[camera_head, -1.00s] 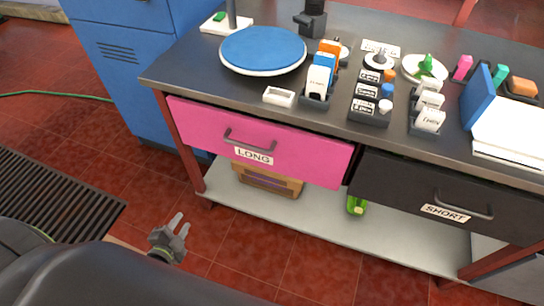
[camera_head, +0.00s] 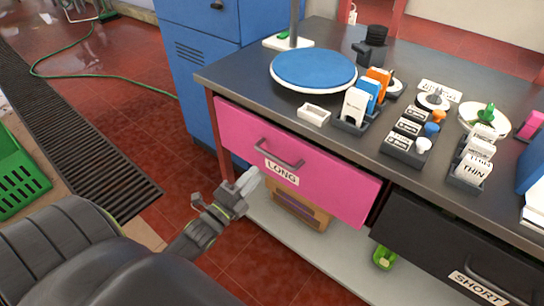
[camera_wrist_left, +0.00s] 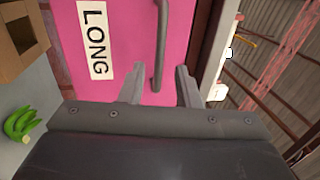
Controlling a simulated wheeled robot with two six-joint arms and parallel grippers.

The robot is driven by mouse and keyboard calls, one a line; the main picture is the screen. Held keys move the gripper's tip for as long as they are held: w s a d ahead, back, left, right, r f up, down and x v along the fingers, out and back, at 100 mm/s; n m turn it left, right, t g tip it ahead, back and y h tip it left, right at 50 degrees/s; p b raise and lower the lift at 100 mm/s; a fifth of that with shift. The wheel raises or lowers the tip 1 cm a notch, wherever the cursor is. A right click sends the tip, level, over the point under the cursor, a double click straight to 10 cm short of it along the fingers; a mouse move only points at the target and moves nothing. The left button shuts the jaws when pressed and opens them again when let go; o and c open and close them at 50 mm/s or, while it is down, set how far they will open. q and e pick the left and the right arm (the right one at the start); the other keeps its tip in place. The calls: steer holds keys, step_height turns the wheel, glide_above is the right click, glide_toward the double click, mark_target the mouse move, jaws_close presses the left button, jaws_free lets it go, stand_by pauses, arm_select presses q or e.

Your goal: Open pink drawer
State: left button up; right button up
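The pink drawer (camera_head: 330,190) sits under the left part of the dark worktop and looks shut. It carries a grey bar handle (camera_head: 278,153) and a white LONG label (camera_head: 282,172). My left gripper (camera_head: 253,181) is open and empty in front of the drawer, just below and left of the handle. In the left wrist view the handle (camera_wrist_left: 160,45) lies between the lines of the two open fingers (camera_wrist_left: 159,76); I cannot tell whether they touch it. The LONG label (camera_wrist_left: 96,40) is left of it. My right gripper is not in view.
A black drawer (camera_head: 440,235) labelled SHORT is to the right. A blue cabinet (camera_head: 195,75) stands left of the table. A lower shelf (camera_head: 300,246) holds a cardboard box (camera_head: 300,210) and a green item (camera_head: 383,258). A green crate (camera_head: 15,175) is at the far left.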

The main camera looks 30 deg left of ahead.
mark_target(271, 155)
arm_select(q)
steer(key=x, duration=0.9)
steer(key=shift+f, duration=0.15)
steer(key=shift+s, duration=0.1)
steer(key=shift+c, duration=0.3)
jaws_close()
